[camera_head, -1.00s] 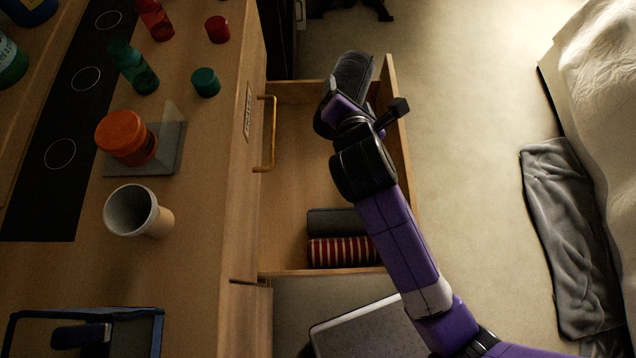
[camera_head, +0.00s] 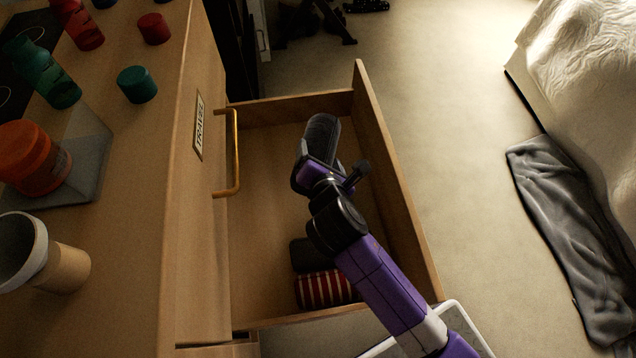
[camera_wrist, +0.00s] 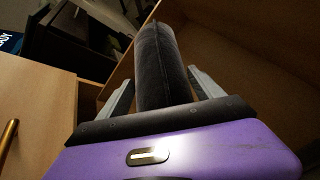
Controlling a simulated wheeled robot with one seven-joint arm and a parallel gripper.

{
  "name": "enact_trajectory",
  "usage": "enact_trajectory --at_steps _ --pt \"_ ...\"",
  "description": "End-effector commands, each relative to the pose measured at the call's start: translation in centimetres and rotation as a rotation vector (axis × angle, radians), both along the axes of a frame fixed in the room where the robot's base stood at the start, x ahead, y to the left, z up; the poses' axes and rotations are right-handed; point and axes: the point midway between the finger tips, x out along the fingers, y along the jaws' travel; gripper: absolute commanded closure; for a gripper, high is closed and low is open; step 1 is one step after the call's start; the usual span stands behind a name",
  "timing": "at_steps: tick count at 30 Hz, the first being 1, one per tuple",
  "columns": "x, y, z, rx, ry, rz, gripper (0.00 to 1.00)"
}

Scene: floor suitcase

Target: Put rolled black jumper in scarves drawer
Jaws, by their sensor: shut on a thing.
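The rolled black jumper (camera_head: 321,134) is a dark cylinder in my gripper (camera_head: 318,158). In the wrist view the jumper (camera_wrist: 160,65) lies between the two grey fingers of my gripper (camera_wrist: 160,93), which is shut on it. The open wooden drawer (camera_head: 398,200) is below and around my gripper in the head view. Its floor is bare on the left and in the far part. The drawer also shows in the wrist view, its wall (camera_wrist: 265,75) on the right. I cannot tell how high the jumper is above the drawer floor.
A dark grey roll (camera_head: 303,254) and a red striped roll (camera_head: 322,289) lie in the drawer's near end. A brass handle (camera_head: 236,150) and a label reading TRAVEL (camera_head: 199,125) are on the cabinet left of it.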

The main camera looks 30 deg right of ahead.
Motion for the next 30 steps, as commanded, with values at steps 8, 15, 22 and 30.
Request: enact_trajectory --at_steps 8,15,22,30 --pt "0.1 0.0 -5.1 0.0 -0.003 0.0 0.84" --pt "0.0 0.0 -6.5 0.0 -0.002 0.0 0.84" --pt "0.0 0.0 -9.7 0.0 -0.002 0.001 0.84" --pt "0.0 0.0 -9.8 0.001 0.001 0.001 0.16"
